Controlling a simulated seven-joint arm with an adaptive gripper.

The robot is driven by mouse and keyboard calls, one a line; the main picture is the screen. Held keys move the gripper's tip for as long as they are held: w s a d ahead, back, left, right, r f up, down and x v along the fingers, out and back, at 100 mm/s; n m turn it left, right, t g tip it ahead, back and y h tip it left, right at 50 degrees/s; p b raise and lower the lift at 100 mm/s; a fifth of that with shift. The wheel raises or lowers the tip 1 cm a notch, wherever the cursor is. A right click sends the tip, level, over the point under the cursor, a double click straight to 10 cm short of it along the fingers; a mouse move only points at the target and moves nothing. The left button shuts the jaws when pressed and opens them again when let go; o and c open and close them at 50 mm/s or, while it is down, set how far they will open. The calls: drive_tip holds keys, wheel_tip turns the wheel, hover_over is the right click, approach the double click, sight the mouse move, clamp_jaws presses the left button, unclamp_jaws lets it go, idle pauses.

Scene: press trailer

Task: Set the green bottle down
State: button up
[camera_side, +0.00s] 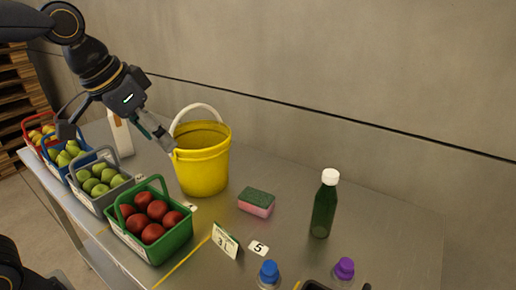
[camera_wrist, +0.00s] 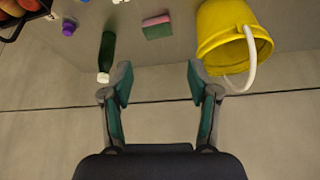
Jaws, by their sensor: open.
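The green bottle (camera_side: 324,207) has a white cap and stands upright on the right part of the metal table (camera_side: 400,245). It also shows in the wrist view (camera_wrist: 106,54), at the upper left. My gripper (camera_side: 118,135) is high over the left part of the table, left of the yellow bucket and far from the bottle. In the wrist view my gripper (camera_wrist: 158,82) has its fingers spread wide with nothing between them.
A yellow bucket (camera_side: 203,170) with a white handle stands near the wall. A sponge (camera_side: 256,203) lies between bucket and bottle. Several fruit baskets, including a green one (camera_side: 170,243), line the left. Purple-capped (camera_side: 344,268) and blue-capped (camera_side: 269,272) bottles stand in front.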

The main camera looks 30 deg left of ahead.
drive_tip(key=s+a+f, duration=0.1)
drive_tip(key=s+f, duration=0.2)
drive_tip(key=s, duration=0.1)
drive_tip(key=s+a+f+n, duration=0.1)
drive_tip(key=s+a+f, duration=0.1)
drive_tip(key=s, duration=0.3)
drive_tip(key=shift+s+a+f+n+y, duration=0.25)
drive_tip(key=shift+s+f+n+y, duration=0.05)
drive_tip(key=shift+f, duration=0.15)
